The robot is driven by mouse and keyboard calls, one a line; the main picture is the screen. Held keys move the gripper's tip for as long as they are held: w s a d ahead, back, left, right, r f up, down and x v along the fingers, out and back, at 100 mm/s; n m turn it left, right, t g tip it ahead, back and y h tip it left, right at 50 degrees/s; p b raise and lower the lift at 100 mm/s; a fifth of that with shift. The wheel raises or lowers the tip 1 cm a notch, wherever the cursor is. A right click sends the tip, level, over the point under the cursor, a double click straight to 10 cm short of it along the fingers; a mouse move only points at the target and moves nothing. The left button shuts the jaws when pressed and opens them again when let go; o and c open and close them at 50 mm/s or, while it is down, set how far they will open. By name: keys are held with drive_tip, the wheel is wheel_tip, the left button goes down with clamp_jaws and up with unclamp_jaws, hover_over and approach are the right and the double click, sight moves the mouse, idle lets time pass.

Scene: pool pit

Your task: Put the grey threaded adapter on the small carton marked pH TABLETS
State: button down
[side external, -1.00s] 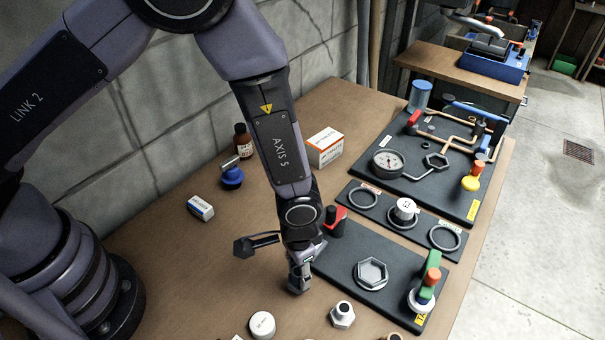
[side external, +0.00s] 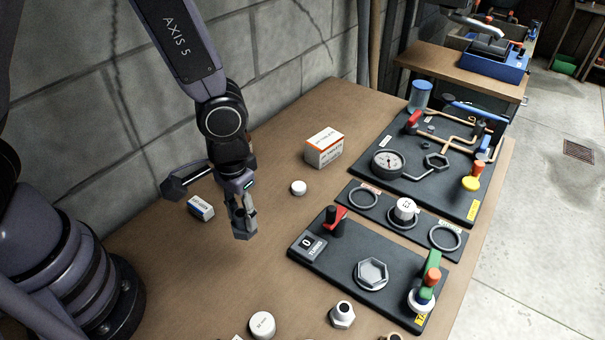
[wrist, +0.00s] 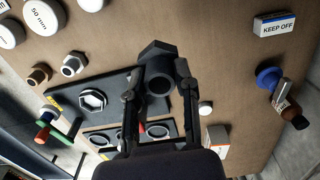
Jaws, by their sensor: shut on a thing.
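My gripper (side external: 243,222) is shut on a dark grey adapter with a hexagonal body and a round opening. The adapter (wrist: 157,64) shows between the fingertips (wrist: 160,82) in the wrist view. The gripper is above the bare bench, left of the black fitting board. A small white and orange carton (side external: 324,148) stands upright farther back, right of the gripper; its small print seems to read pH TABLETS. It also shows partly in the wrist view (wrist: 217,141), beyond the right finger.
A white cap (side external: 298,187) lies between gripper and carton. A blue and white KEEP OFF carton (wrist: 272,24) stands left of the gripper in the side view. A brown bottle (wrist: 284,100) and a blue item (wrist: 268,77) stand near the wall. Black boards (side external: 330,250) fill the right side.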

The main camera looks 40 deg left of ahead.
drive_tip(key=w+a+r+n, duration=0.3)
drive_tip(key=w+a+n, duration=0.25)
drive_tip(key=w, duration=0.45)
drive_tip(key=w+a+r+n, duration=0.3)
drive_tip(key=w+a+n, duration=0.3)
drive_tip(key=w, duration=0.4)
drive_tip(key=n, duration=0.1)
hover_over(318, 144)
drive_tip(key=f, duration=0.9)
drive_tip(key=shift+s, duration=0.4)
drive_tip(key=shift+w+f, duration=0.45)
drive_tip(key=shift+f, duration=1.5)
drive_tip(key=shift+f, duration=0.1)
drive_tip(key=c, duration=0.8)
unclamp_jaws()
drive_tip(key=shift+c, duration=0.2)
